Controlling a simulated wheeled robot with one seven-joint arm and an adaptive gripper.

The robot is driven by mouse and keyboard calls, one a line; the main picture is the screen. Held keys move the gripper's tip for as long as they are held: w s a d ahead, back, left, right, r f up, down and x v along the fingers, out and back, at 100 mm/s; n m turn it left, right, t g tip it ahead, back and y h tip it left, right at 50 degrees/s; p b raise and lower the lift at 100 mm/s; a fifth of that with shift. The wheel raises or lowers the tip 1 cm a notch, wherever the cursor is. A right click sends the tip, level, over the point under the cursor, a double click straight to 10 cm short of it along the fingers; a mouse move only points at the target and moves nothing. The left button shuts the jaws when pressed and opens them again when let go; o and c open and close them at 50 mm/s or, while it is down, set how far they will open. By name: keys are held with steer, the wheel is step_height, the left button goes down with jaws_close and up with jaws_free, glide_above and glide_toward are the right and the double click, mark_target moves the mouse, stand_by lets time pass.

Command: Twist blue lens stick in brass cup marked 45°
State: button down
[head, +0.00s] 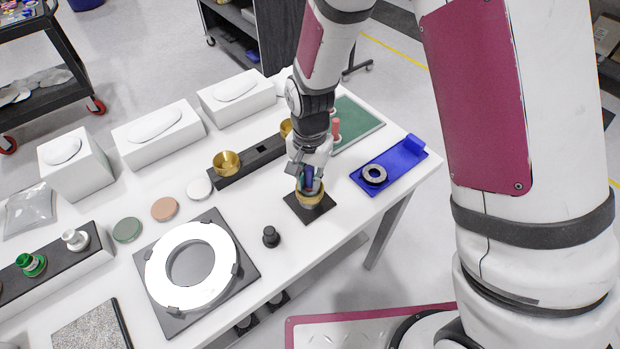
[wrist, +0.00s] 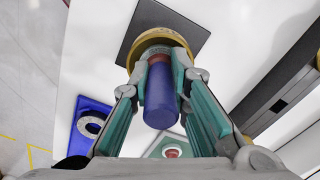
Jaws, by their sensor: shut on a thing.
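The blue lens stick (wrist: 160,98) stands between the fingers of my gripper (wrist: 166,62), which is shut on it. Its lower end is at the brass cup (wrist: 136,52), and the fingers hide where it goes in. In the head view the brass cup (head: 310,198) sits on a black square plate (head: 326,204), with my gripper (head: 310,182) right above it. Only a little of the blue stick shows between the fingers there. I cannot read a 45° mark on the cup in either view.
A black bar (head: 246,164) with another brass cup (head: 226,163) lies behind. A small black knob (head: 271,236) and a white ring (head: 160,285) on a dark plate are to the left.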

steer(key=m+p, duration=0.1)
steer(key=m, duration=0.2)
steer(key=shift+s+m, duration=0.1)
steer(key=shift+m, duration=0.2)
steer(key=shift+f+m+p, duration=0.1)
steer(key=shift+m+p, duration=0.75)
steer(key=shift+m, duration=0.85)
steer(key=n, duration=0.9)
